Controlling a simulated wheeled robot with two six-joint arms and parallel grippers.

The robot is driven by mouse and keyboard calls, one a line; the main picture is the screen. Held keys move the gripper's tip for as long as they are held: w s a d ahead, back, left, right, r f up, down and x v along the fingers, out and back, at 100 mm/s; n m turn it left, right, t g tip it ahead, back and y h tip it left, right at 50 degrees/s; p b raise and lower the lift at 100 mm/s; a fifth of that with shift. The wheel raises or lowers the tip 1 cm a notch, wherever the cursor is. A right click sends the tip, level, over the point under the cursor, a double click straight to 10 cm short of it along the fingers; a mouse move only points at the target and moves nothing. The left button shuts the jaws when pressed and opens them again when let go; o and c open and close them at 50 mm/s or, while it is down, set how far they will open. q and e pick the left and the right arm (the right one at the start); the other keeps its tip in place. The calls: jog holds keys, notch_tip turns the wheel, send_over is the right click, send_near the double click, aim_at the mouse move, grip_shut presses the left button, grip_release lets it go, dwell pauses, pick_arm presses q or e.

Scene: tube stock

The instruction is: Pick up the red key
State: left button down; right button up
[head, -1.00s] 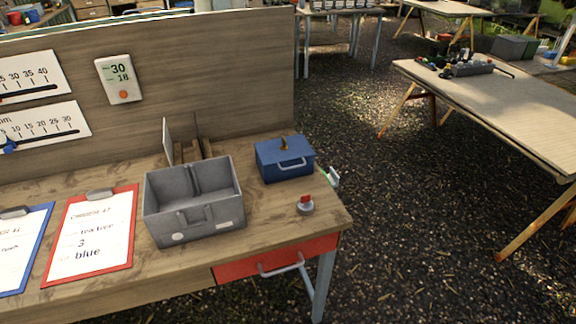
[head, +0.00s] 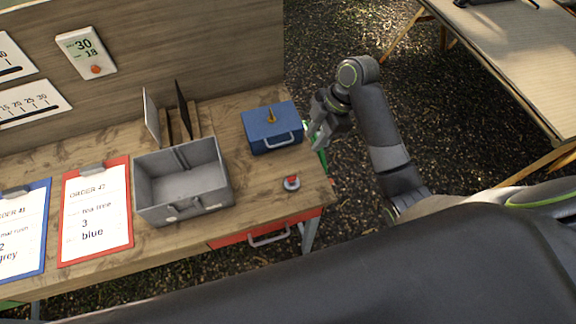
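A small red piece, apparently the red key (head: 292,179), sits on a round grey holder (head: 292,186) near the right front corner of the wooden bench. Its fine shape is too small to make out. My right gripper (head: 313,138) is beyond and slightly right of it, beside the right side of the blue box (head: 272,128), and apart from the key. Its fingers are small and partly overlapped, so their opening is unclear. My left gripper is out of view.
The blue box has a brass-coloured piece on top. An open grey metal box (head: 182,183) stands left of the key. A red drawer (head: 235,236) is under the bench edge. Clipboards (head: 128,215) lie at left. The bench around the key is clear.

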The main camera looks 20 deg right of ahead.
jog(key=b, duration=0.7)
send_near(292, 177)
jog(key=w, duration=0.1)
jog(key=x, duration=0.4)
jog(key=shift+a, duration=0.1)
jog(key=x, duration=0.1)
jog(key=p+x, duration=0.1)
jog(key=x, duration=0.1)
jog(key=p+x, duration=0.1)
jog(key=x, duration=0.1)
jog(key=shift+s+f, duration=0.15)
jog(key=shift+s, duration=0.25)
jog(key=shift+a+f, duration=0.1)
jog(key=shift+f, duration=0.35)
grip_shut()
